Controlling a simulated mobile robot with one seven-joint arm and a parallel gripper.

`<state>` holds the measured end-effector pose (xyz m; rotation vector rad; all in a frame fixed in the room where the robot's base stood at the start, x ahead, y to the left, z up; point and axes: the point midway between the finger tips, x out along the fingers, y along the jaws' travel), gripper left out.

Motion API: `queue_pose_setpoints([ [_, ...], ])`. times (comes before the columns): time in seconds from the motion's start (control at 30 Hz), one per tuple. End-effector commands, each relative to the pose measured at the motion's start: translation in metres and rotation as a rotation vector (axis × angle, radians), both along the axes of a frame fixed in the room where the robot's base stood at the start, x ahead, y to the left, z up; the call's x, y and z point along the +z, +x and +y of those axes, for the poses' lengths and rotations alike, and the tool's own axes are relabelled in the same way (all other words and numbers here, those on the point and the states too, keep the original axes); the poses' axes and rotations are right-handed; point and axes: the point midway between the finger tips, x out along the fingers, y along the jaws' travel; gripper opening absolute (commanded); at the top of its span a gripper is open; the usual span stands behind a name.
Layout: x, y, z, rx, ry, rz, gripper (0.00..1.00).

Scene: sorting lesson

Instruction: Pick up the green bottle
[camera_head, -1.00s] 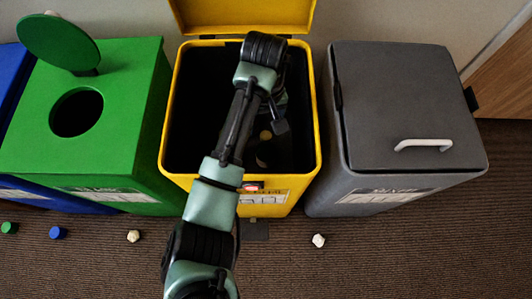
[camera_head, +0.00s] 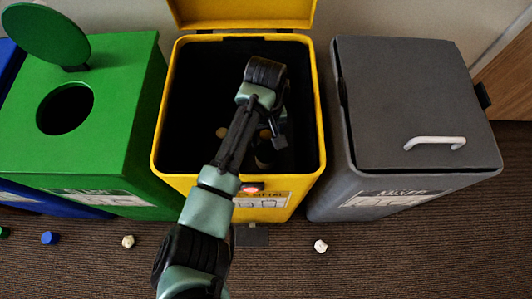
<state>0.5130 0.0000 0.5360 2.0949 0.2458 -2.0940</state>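I see no green bottle in the head view. My arm reaches over the open yellow bin (camera_head: 312,130), and my gripper (camera_head: 272,146) hangs over or inside its dark opening. The fingers are small and dark against the shadow, so I cannot tell whether they are open or shut. Small yellowish things (camera_head: 222,132) show faintly in the bin beside my arm. I cannot make out what they are.
A green bin (camera_head: 120,120) with a round hole and raised round lid stands left. A grey bin (camera_head: 410,100) with a closed lid and white handle (camera_head: 435,143) stands right. A blue cap (camera_head: 49,238) and two whitish bits (camera_head: 128,241) (camera_head: 320,246) lie on the carpet.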

Motion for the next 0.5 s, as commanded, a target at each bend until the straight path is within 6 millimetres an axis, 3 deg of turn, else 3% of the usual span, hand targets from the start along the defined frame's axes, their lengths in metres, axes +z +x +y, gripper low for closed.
queue_pose_setpoints([
  [0.03, 0.0002, 0.0000, 0.0000, 0.000, 0.000, 0.000, 0.50],
  [0.3, 0.0002, 0.0000, -0.0001, 0.000, 0.000, 0.000, 0.01],
  [0.5, 0.0002, 0.0000, -0.0002, 0.000, -0.001, 0.000, 0.00],
])
